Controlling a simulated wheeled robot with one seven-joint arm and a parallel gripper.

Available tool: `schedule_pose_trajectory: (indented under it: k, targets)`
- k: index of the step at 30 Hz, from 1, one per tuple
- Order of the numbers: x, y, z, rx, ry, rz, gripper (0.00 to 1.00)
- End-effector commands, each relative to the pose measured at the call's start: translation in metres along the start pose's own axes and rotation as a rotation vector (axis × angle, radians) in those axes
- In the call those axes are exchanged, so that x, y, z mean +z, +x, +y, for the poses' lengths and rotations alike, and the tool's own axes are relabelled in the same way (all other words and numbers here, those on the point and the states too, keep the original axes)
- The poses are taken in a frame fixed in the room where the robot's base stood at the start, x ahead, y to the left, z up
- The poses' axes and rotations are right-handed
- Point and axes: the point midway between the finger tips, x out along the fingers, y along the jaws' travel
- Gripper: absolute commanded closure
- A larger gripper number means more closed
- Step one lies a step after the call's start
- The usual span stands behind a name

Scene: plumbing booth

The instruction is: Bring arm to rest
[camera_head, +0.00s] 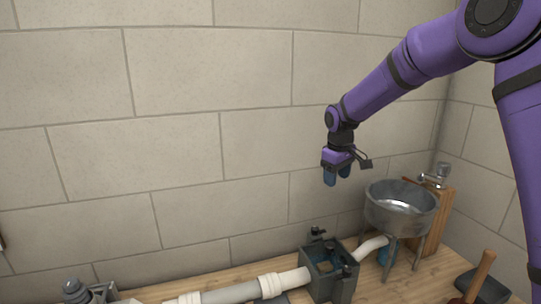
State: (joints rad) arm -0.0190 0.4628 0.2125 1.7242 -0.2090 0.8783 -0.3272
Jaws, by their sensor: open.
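My gripper (337,176) hangs from my purple arm at the right of the view, fingers pointing down. Its blue fingertips stand apart with nothing visible between them. It is in the air above the bench, up and left of the metal basin and above the dark grey box. It appears clear of both.
A metal basin (401,208) on legs stands at the right by a tap (437,176) on a wooden post. A dark grey box (330,271) joins a pale pipe (236,292). A wooden-handled tool (480,277) is front right. The air left of my gripper is free.

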Motion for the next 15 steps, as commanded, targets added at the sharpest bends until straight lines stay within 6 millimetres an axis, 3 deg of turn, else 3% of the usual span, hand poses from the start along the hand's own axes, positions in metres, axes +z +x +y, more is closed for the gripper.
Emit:
schedule_pose_trajectory:
  k: [1, 6, 15]
  targets:
    - [0.013, -0.02, -0.002, 0.014, 0.021, 0.011, 0.43]
    - [0.054, -0.07, -0.011, 0.046, 0.095, 0.039, 0.43]
    - [0.136, -0.138, -0.037, 0.087, 0.235, 0.1, 0.43]
